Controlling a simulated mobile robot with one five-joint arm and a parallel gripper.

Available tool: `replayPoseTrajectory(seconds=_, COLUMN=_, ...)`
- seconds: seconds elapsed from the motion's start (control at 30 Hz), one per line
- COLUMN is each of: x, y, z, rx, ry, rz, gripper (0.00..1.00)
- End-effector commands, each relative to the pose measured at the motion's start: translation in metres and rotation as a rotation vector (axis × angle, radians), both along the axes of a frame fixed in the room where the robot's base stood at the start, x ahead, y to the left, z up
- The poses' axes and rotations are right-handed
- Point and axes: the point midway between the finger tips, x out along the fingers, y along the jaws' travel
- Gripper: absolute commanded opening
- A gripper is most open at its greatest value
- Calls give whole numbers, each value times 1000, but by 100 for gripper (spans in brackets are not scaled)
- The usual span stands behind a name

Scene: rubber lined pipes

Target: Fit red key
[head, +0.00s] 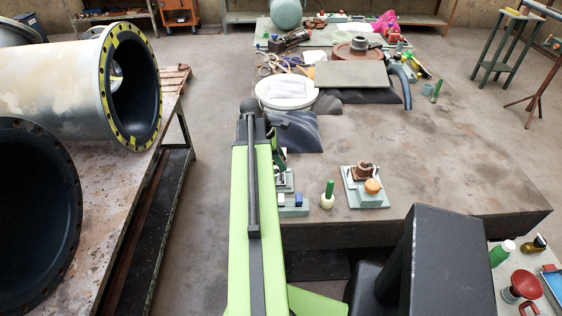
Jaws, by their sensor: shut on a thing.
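I cannot make out a red key. My lime green arm (252,210) reaches up the middle of the picture to a dark joint (253,112) above the near bench. My gripper and whatever is in it do not show clearly; they seem hidden behind the arm. Just right of the arm, a grey-green plate (285,184) with a small fixture is partly covered. Another grey-green plate (373,202) holds a rusty brown block (364,170) and an orange round knob (373,186). Whether either fixture takes the key, I cannot tell.
A green-topped bottle (327,196) and a small blue-and-white block (292,200) stand near the bench's front edge. The bench's right part (460,165) is clear. Large flanged pipes (75,80) lie at left. A side table (515,285) with a red-topped item (524,284) is lower right.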

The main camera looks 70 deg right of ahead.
Motion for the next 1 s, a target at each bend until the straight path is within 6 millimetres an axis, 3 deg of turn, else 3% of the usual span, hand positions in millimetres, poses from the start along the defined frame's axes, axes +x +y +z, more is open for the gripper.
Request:
replayPoseTrajectory(seconds=0.97, x=0, y=0, z=-26, rx=0, ry=0, rz=0, gripper=0)
replayPoseTrajectory(seconds=1.0, x=0, y=0, z=-25, rx=0, ry=0, rz=0, gripper=40)
